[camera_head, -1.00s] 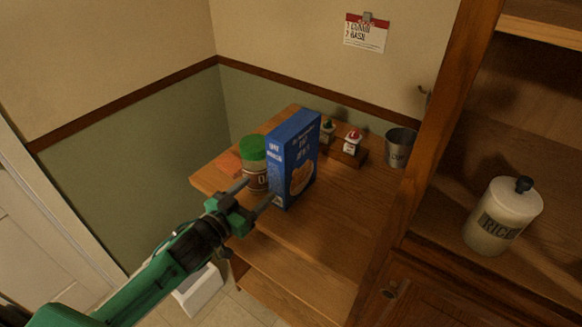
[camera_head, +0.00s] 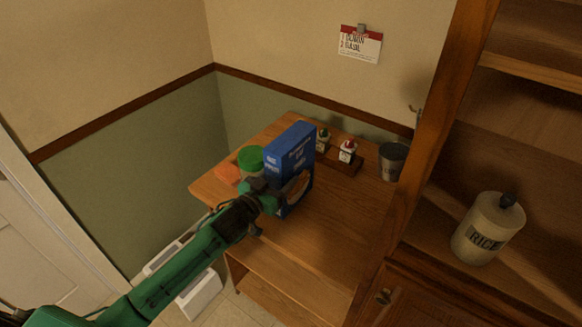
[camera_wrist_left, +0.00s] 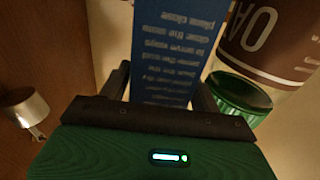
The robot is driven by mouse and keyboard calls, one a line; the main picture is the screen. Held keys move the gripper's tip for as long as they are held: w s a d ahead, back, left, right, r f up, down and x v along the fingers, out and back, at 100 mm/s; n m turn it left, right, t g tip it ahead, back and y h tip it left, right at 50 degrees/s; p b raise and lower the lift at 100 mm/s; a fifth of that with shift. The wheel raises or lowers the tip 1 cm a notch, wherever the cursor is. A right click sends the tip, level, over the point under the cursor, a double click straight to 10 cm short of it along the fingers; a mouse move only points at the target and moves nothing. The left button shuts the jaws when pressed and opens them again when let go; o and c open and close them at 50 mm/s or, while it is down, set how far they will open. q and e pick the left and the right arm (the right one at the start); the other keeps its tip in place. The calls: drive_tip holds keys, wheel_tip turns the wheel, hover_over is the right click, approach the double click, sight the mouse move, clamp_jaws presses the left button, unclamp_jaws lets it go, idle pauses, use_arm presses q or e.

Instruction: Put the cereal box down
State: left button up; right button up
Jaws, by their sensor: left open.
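The blue cereal box (camera_head: 291,152) stands upright on the wooden counter (camera_head: 325,217), beside a canister with a green lid (camera_head: 250,158). My left gripper (camera_head: 280,190) is at the near side of the box and hides its lower part in the head view. In the left wrist view the box (camera_wrist_left: 176,50) shows between the two open fingers (camera_wrist_left: 162,92), with its printed side facing the camera. Contact between the fingers and box cannot be told. My right gripper is not in view.
The canister (camera_wrist_left: 265,45) is close to the gripper's right finger in the left wrist view. Small bottles (camera_head: 347,150) stand in a wooden holder behind the box, and a metal cup (camera_head: 392,161) stands at the right. A rice jar (camera_head: 488,229) sits on a cabinet shelf.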

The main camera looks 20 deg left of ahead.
use_arm(q)
drive_tip(key=shift+x, duration=1.35)
drive_tip(key=shift+s, duration=0.1)
drive_tip(key=c, duration=0.8)
drive_tip(key=shift+r, duration=0.1)
drive_tip(key=c, duration=0.3)
drive_tip(key=shift+c, duration=0.2)
